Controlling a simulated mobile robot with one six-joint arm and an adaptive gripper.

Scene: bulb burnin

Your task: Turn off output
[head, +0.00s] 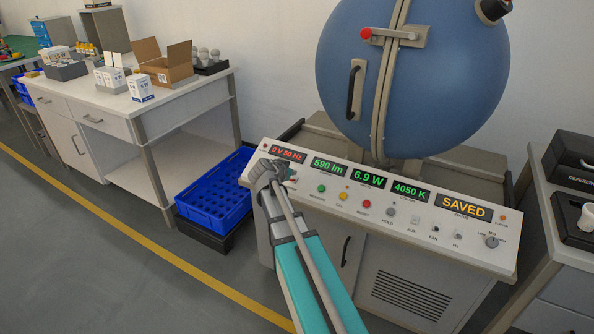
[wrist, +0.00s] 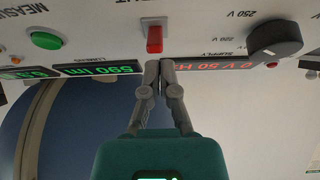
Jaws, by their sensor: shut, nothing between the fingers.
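The red output switch (wrist: 154,38) shows in the wrist view, on the white panel with a partly cut-off, upside-down label by it. My gripper (wrist: 158,63) is shut and empty, its fingertips right by the switch's near end; I cannot tell whether they touch it. The red supply display (wrist: 208,65) is partly covered by the fingers and seems to read 0 V 50 Hz. It also shows in the head view (head: 287,154). There my gripper (head: 268,168) is over the left end of the console (head: 384,268), and the switch cannot be made out.
A black voltage knob (wrist: 275,40) and a green button (wrist: 45,40) flank the switch. Other displays include 590 lm (head: 328,166) and SAVED (head: 463,207). The blue sphere (head: 450,90) stands behind the console. A blue crate (head: 205,213) is to its left.

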